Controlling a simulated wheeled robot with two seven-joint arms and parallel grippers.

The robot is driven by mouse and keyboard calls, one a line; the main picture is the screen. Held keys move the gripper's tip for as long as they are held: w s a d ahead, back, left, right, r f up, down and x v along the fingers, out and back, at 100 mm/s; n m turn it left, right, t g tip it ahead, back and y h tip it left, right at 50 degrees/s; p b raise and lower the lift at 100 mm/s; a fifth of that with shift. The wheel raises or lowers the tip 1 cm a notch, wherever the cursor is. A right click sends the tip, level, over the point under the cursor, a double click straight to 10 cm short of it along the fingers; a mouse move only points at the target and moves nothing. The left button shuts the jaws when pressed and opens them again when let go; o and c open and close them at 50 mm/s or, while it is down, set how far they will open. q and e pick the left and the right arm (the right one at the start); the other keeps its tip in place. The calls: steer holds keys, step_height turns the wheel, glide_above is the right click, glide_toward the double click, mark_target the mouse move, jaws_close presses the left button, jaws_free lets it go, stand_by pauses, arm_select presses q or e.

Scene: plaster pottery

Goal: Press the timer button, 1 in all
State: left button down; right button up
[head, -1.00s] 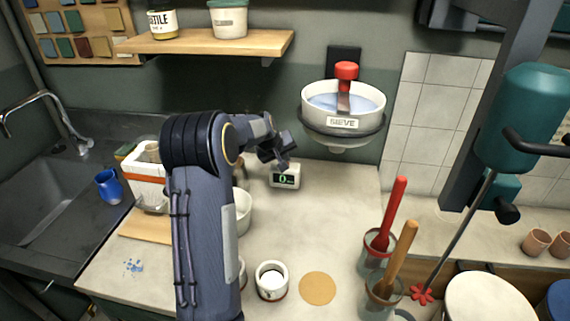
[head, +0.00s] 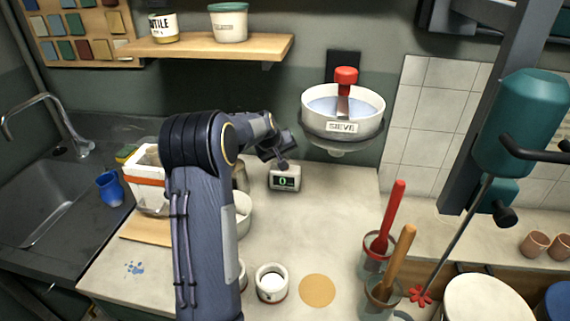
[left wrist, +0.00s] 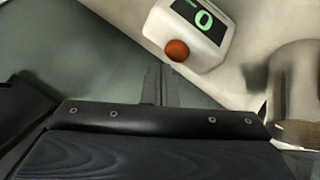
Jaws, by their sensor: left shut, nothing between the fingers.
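The timer (head: 284,178) is a small white box with a dark display and a green "0", standing at the back of the counter below the sieve. In the left wrist view the timer (left wrist: 190,32) shows at the top, with a round orange-red button (left wrist: 177,50) on it. My left gripper (head: 283,164) is shut and empty, just above the timer in the head view. In the left wrist view its fingertips (left wrist: 158,70) are close to the button, pointing just short of it; I cannot tell whether they touch. My right gripper is not in view.
A wall-mounted white sieve bowl (head: 342,112) hangs behind and to the right of the timer. A white bowl (head: 239,214) is partly hidden by my left arm. Cups with red and wooden handles (head: 378,250) stand front right. The counter right of the timer is clear.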

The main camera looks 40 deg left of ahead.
arm_select(q)
steer(key=shift+r+p, duration=1.85)
steer(key=shift+r, duration=0.7)
steer(key=shift+f, duration=0.1)
